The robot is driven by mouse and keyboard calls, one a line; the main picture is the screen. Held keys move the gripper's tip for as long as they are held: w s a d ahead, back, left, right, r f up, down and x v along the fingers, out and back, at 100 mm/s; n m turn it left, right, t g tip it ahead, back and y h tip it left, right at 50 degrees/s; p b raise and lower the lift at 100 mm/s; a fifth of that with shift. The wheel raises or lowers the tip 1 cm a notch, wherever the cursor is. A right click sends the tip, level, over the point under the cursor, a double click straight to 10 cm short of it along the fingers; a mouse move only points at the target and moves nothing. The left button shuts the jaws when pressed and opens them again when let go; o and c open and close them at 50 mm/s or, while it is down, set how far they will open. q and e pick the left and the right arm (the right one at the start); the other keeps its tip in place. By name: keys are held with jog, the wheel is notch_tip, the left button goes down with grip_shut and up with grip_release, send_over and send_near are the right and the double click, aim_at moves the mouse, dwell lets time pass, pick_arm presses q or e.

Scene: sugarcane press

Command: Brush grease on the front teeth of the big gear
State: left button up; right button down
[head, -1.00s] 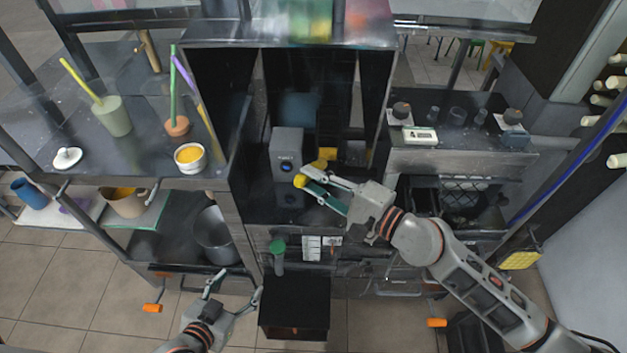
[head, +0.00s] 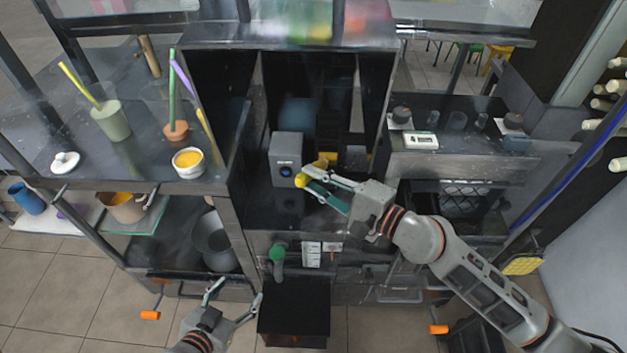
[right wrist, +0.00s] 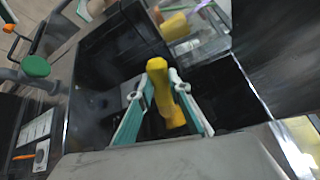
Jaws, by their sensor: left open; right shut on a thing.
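My right gripper (head: 310,184) is at the mouth of the dark press housing (head: 232,180), in front of a grey box with a blue round spot (head: 286,160). It is shut on a yellow tool, likely the brush (right wrist: 160,88), which shows between its teal-padded fingers in the right wrist view. The bristles cannot be made out. I cannot clearly make out the big gear or its teeth; the housing interior is dark. My left gripper (head: 240,290) is open and empty, low in front of the cabinet.
A white cup of yellow stuff (head: 188,162) stands on the left counter (head: 130,160), near a green cup (head: 111,120) and a small white lid (head: 65,162). A green knob (head: 277,251) sticks out below the housing; it also shows in the right wrist view (right wrist: 35,66).

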jog(key=shift+a+p, duration=0.15)
jog(key=shift+p, duration=0.35)
dwell(0.9)
jog(key=s+p, duration=0.2)
jog(key=s, duration=0.4)
jog(key=shift+p, duration=0.4)
jog(key=shift+s, duration=0.1)
